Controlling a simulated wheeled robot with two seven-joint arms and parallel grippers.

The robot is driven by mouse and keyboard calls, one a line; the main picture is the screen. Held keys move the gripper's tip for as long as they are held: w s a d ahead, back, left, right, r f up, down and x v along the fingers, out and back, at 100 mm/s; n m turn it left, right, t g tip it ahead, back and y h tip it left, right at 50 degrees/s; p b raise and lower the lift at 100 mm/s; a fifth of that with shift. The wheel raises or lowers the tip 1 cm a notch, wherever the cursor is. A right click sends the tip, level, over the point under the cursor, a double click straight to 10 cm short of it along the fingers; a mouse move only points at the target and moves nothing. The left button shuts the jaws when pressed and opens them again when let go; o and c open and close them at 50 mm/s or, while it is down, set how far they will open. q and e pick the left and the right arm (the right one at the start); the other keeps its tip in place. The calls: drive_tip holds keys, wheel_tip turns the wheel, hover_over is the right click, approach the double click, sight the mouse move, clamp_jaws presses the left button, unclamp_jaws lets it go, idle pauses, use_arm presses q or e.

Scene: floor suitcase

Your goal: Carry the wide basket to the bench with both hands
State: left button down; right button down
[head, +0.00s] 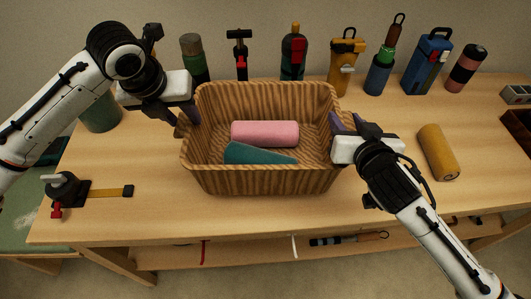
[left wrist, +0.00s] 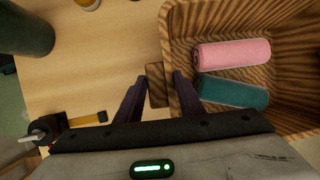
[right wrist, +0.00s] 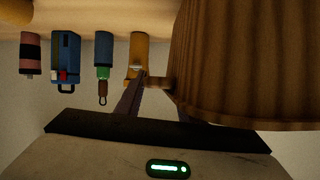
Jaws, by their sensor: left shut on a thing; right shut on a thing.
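The wide basket (head: 265,180) is brown with a wood-like striped pattern and is upright over the middle of the bench (head: 130,210). It holds a pink roll (head: 265,133) and a teal roll (head: 255,154). My left gripper (head: 188,115) is shut on the handle at the basket's left side; the left wrist view shows the handle (left wrist: 157,85) between the fingers. My right gripper (head: 340,135) is shut at the right side; the right wrist view shows its fingertips at the handle (right wrist: 160,83). Whether the basket's bottom touches the bench is hard to tell.
Several bottles and tools stand along the back, including a yellow lantern-like item (head: 345,62) and a blue container (head: 428,62). A mustard roll (head: 438,152) lies at the right. A clamp-like tool (head: 68,190) lies at the left front. Bare bench top shows in front of the basket.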

use_arm(q)
drive_tip(key=shift+r, duration=0.25)
use_arm(e)
drive_tip(key=shift+s+r, duration=0.1)
drive_tip(key=shift+r, duration=0.1)
